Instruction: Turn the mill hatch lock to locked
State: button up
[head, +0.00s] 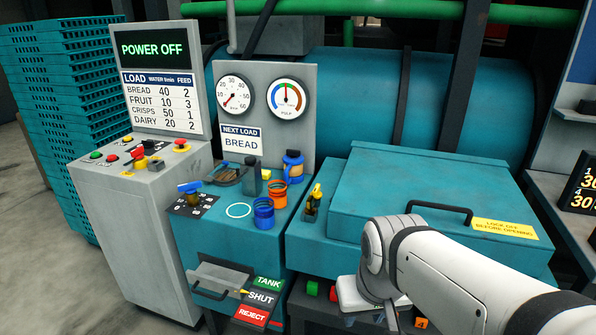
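The mill hatch (395,185) is a teal lid with a dark bar handle (440,211), lying closed on the teal machine. A yellow label (504,229) on it reads "LOCK OFF BEFORE OPENING". Left of the lid, a small yellow-handled part (316,193) stands nearly upright on a dark mount; it looks like the hatch lock, but its locked or unlocked mark is not readable. My white arm reaches in from the lower right, its wrist in front of the machine, below the lid's front edge. The gripper fingers are not seen.
A grey console (145,180) at left reads "POWER OFF". Left of the lid are a blue-handled valve (189,188), an orange coupling (277,192), a blue-topped bottle (293,166) and two gauges (286,97). A lever plate (262,299) reads TANK, SHUT, REJECT. Small coloured blocks (312,288) sit below.

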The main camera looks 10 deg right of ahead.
aim_at(315, 195)
jog(key=u, duration=0.05)
jog(key=i, duration=1)
jog(key=z, duration=0.1)
